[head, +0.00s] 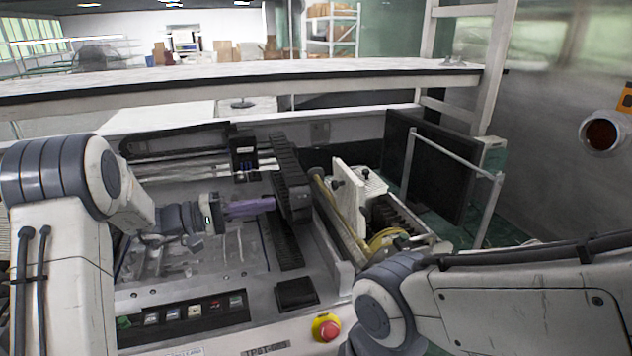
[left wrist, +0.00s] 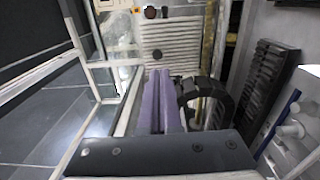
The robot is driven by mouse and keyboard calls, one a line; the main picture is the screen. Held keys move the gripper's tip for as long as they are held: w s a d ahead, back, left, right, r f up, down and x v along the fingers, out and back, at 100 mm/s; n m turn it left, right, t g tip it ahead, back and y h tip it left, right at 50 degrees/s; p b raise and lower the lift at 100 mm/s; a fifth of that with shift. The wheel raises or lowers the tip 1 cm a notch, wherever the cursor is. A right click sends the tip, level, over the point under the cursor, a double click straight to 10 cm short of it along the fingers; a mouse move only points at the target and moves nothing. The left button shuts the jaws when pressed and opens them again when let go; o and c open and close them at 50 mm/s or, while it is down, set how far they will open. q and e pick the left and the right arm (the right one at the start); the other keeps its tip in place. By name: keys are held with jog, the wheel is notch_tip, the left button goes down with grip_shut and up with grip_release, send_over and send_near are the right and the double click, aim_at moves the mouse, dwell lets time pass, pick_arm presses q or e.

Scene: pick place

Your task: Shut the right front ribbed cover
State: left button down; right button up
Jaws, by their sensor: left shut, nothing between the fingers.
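The ribbed cover (head: 348,198) appears as a pale panel standing upright, raised, on the machine's right side, with dark knobs near its top. My left gripper (head: 272,203) has purple fingers, pressed together and empty, pointing right. It is left of the cover, apart from it, with the black cable chain between in the head view. The fingers also show in the left wrist view (left wrist: 160,75). My right gripper is not in view.
A black cable chain (head: 288,178) arches close to my left fingertips. A red stop button (head: 326,328) and button panel (head: 185,313) are at the machine's front. A metal rail frame (head: 455,155) and dark panel (head: 440,165) stand right. My right arm spans the lower right.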

pick_arm(q)
jog(key=w, duration=0.1)
jog(key=p, duration=0.4)
send_near(332, 185)
jog(key=x, duration=0.5)
jog(key=shift+d, duration=0.15)
jog(key=shift+p+x, duration=0.35)
jog(key=shift+x, duration=0.45)
jog(key=shift+f, duration=0.1)
